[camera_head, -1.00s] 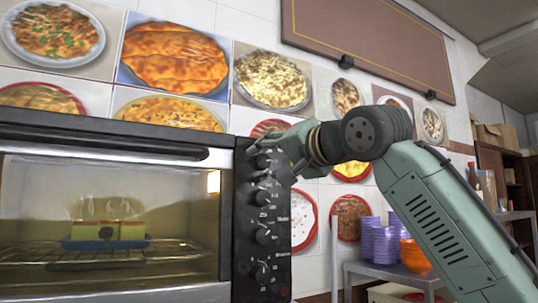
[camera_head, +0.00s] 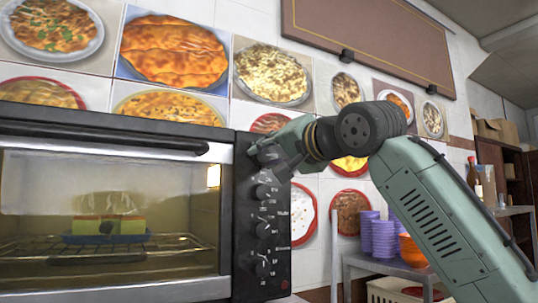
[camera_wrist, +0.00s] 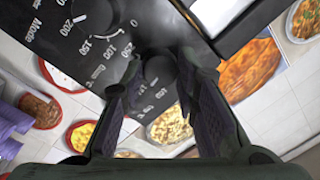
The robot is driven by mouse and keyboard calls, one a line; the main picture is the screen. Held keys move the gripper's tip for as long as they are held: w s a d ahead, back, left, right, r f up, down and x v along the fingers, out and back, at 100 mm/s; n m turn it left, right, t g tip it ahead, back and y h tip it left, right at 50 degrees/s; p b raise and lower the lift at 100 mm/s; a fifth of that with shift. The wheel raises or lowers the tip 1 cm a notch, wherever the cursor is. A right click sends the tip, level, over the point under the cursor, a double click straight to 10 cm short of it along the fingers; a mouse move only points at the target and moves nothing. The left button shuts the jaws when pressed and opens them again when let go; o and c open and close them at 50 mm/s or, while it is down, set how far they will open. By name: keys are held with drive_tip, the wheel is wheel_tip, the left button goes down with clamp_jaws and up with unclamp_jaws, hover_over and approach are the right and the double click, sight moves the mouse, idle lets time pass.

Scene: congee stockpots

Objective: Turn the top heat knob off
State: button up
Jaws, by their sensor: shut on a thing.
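The toaster oven's black control panel (camera_head: 276,222) has a vertical row of knobs on the left side of the head view's middle. The top heat knob (camera_wrist: 157,72) is a dark round knob, seen between my fingers in the wrist view. In the head view, my gripper (camera_head: 265,155) covers most of it. My gripper is shut on this knob, one finger on each side. In the wrist view, printed numbers circle the knob, but its pointer is hidden. The second knob (camera_head: 264,191) sits just below my gripper.
The oven's glass door (camera_head: 110,215) is closed, with a blue plate (camera_head: 105,239) of food on the rack inside. Food pictures cover the wall behind. A side table with purple bowls (camera_head: 384,238) and orange bowls (camera_head: 411,250) stands to the right.

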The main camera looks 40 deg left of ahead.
clamp_jaws()
drive_tip(key=shift+r+p, duration=0.1)
drive_tip(key=shift+p, duration=0.2)
drive_tip(key=shift+r+n+p, duration=0.1)
drive_tip(key=shift+n+p, duration=0.9)
drive_tip(key=n+p, duration=0.4)
drive_tip(key=n, duration=0.1)
drive_tip(key=shift+h, duration=0.4)
drive_tip(key=n+p, duration=0.1)
drive_tip(key=n, duration=0.3)
drive_tip(key=shift+n+t, duration=0.4)
drive_tip(key=shift+n, duration=1.6)
